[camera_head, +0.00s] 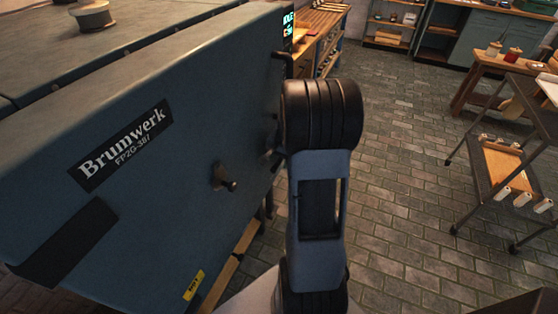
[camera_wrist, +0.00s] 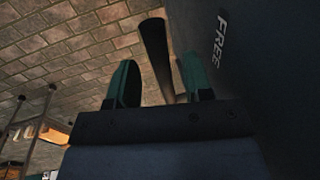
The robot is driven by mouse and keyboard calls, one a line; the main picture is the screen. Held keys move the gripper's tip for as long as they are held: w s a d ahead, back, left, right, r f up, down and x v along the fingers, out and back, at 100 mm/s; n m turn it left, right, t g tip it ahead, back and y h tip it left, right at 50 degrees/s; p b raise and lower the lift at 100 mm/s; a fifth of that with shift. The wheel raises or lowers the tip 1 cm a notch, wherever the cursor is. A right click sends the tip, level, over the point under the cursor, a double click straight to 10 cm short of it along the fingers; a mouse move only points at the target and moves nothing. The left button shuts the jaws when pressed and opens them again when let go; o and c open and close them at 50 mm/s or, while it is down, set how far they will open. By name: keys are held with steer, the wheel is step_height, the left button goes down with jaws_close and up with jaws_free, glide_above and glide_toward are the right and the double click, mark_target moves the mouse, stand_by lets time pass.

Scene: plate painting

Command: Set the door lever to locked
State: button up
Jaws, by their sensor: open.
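A dark bar, which looks like the door lever (camera_wrist: 155,50), stands out beside a dark blue panel (camera_wrist: 262,60) in the wrist view. The white word FREE is printed on that panel, to the right of the bar. My gripper (camera_wrist: 162,78) is open, with its two teal fingers apart. The bar shows in the gap between the fingers; I cannot tell whether either finger touches it. In the head view my arm hides my gripper and much of the right end of the blue Brumwerk kiln (camera_head: 140,200). A LOCKED mark is not visible.
A small dark knob (camera_head: 226,179) sticks out of the kiln's side. A wheeled cart (camera_head: 500,165) stands at the right, and a wooden workbench (camera_head: 320,30) stands behind the kiln. The brick floor (camera_head: 400,190) between my arm and the cart is clear.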

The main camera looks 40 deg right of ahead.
steer(key=shift+w+f, duration=0.1)
steer(key=shift+f, duration=0.35)
steer(key=shift+c, duration=0.2)
jaws_close()
